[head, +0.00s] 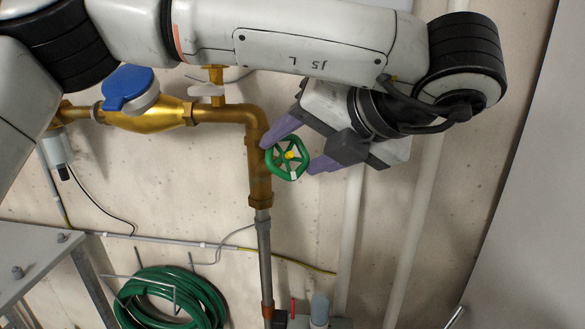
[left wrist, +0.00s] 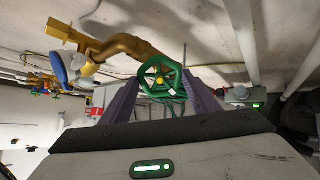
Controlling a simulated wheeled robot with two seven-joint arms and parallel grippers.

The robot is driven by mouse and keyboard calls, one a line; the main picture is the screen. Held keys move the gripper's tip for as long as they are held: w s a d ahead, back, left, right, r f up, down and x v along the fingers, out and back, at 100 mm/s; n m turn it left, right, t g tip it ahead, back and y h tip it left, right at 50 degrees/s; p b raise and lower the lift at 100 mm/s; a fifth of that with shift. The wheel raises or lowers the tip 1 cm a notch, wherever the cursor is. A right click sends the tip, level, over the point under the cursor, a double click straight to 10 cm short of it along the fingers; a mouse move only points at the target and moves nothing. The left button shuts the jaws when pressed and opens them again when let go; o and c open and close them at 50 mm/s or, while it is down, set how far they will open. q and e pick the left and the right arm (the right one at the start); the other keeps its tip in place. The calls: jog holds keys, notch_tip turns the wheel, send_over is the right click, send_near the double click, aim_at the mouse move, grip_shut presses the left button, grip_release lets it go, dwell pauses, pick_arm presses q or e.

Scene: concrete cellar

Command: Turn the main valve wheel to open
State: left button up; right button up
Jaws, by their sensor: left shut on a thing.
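The main valve wheel (head: 287,158) is a green spoked handwheel with a yellow hub, mounted on the brass vertical pipe (head: 258,165) in the head view. My left gripper (head: 291,149) reaches it from the right, with one purple finger at the wheel's upper left and the other at its right side. In the left wrist view the wheel (left wrist: 161,78) sits between the two purple fingers (left wrist: 163,100), which are shut on its rim. The finger contact on the far side is partly hidden. My right gripper is in neither view.
A brass water meter with a blue lid (head: 128,88) sits on the horizontal pipe at left. A coiled green hose (head: 170,297) hangs below, beside a grey metal frame (head: 40,255). Pale vertical pipes (head: 413,230) run down the wall behind my left arm.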

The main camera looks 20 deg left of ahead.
pick_arm(q)
jog(key=shift+f+n+b, duration=0.2)
jog(key=shift+n+b, duration=0.3)
jog(key=shift+b, duration=0.25)
jog(key=shift+n+b, duration=0.3)
jog(key=shift+b, duration=0.1)
jog(key=shift+n+b, duration=0.4)
jog(key=shift+b, duration=0.15)
jog(key=shift+r, duration=0.15)
